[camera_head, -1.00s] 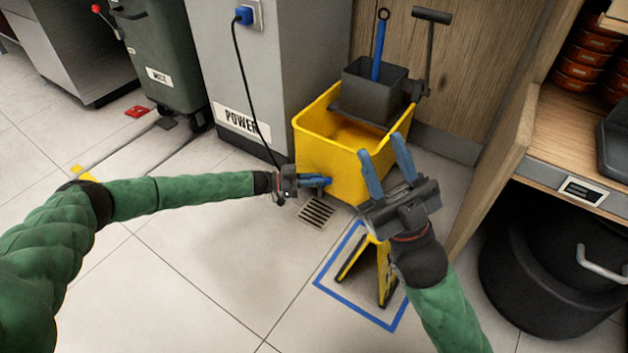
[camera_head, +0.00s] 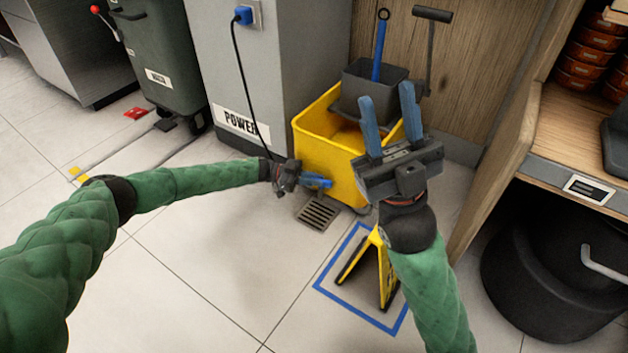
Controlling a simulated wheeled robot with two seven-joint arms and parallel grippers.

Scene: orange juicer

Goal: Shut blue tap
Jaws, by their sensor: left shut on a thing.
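The yellow mop bucket (camera_head: 330,158) stands against the grey power cabinet. The small blue tap (camera_head: 327,184) is low on the bucket's front left side, mostly hidden by my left gripper's blue fingers. My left gripper (camera_head: 316,180) is shut on the tap, just above the floor drain. Its fingers and the tap are both blue, so the tap's handle angle is hard to tell. My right gripper (camera_head: 388,100) is open and empty, fingers pointing up, in front of the bucket's right part in the picture.
A grey wringer (camera_head: 374,92) with a blue-handled tool (camera_head: 380,48) sits on the bucket. A floor drain (camera_head: 318,213) lies below the tap. A yellow floor sign (camera_head: 385,275) stands inside a blue taped outline (camera_head: 345,298). The tiled floor at front left is clear.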

